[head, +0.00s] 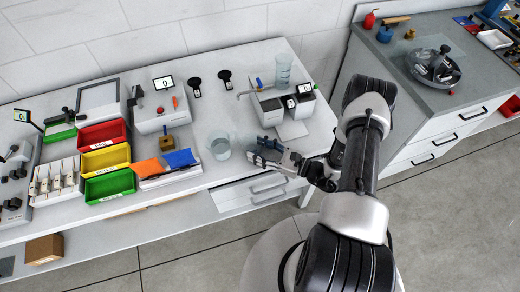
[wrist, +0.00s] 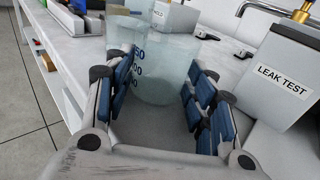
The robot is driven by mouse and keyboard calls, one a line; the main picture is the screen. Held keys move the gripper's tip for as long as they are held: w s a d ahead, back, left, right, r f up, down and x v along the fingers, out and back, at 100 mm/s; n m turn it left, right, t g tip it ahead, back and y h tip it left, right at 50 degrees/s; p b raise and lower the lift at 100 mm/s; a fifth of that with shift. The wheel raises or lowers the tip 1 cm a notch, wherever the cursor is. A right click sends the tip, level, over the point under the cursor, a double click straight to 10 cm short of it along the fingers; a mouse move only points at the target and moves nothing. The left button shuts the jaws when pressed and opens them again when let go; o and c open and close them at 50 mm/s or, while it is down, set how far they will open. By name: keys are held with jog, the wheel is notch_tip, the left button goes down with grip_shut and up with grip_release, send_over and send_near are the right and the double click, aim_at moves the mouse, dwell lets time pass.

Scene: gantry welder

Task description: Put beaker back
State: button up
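A clear glass beaker (head: 220,147) stands upright on the white bench, just left of my gripper (head: 254,153) in the head view. In the wrist view, clear glass with dark blue volume marks (wrist: 158,75) fills the space ahead of and between my fingers. My gripper (wrist: 158,105) is open, with blue-padded fingers on either side of that view. I cannot tell whether the glass lies between the pads or just beyond them. A second clear vessel (head: 283,72) with marks stands at the back, by the leak test station (head: 270,105).
The leak test station (wrist: 284,75) is close on the right in the wrist view. Orange and blue pads (head: 180,158) lie left of the beaker, with red, yellow and green bins (head: 105,160) beyond. The bench's front edge runs below my gripper.

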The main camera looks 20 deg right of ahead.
jog(key=o, duration=0.4)
jog(key=shift+o, duration=0.2)
